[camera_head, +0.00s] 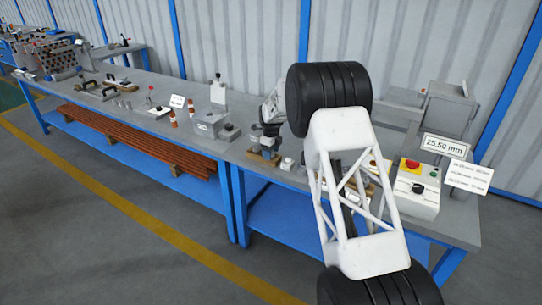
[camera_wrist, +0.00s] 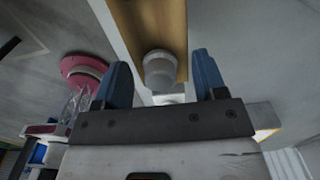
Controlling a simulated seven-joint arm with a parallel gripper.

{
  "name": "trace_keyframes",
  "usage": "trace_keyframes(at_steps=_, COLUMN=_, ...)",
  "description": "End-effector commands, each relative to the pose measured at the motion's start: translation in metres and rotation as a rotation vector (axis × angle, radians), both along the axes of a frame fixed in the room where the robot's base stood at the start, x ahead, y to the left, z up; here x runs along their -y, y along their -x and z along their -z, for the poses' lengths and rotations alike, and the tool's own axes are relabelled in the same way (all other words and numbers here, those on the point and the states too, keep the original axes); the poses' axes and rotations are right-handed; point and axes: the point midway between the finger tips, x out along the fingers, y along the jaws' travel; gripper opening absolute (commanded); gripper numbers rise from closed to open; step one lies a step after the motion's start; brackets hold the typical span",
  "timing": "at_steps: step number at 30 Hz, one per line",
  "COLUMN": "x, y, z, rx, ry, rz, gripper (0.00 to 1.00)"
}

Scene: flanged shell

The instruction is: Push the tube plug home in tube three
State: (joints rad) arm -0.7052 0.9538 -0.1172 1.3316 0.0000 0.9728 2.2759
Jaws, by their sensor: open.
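My gripper (camera_wrist: 162,82) is open in the wrist view, its two blue fingers spread on either side of a pale round-topped piece (camera_wrist: 158,68). The piece stands on a wooden block (camera_wrist: 150,25); it may be the tube plug, but I cannot tell. I cannot see whether either finger touches it. In the head view my gripper (camera_head: 269,141) points down over a small wooden block (camera_head: 262,155) on the bench. The flanged shell with tube ends (camera_head: 56,58) seems to stand at the far left of the bench. Tube three cannot be picked out.
A pink disc (camera_wrist: 84,68) lies left of the fingers in the wrist view. Small white pieces (camera_head: 288,163) sit right of the gripper. A grey fixture (camera_head: 211,124) stands to its left. A control box (camera_head: 415,187) and a 25.50 mm display (camera_head: 444,146) are at right.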

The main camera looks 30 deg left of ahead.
Motion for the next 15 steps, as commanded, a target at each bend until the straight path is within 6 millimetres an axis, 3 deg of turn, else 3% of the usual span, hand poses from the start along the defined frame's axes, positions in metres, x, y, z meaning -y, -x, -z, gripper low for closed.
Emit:
trace_keyframes(at_steps=10, x=0.0, y=0.0, z=0.0001, rx=0.0, ry=0.0, rz=0.0, gripper=0.63)
trace_keyframes(at_steps=15, x=0.0, y=0.0, z=0.0001, rx=0.0, ry=0.0, rz=0.0, gripper=0.37)
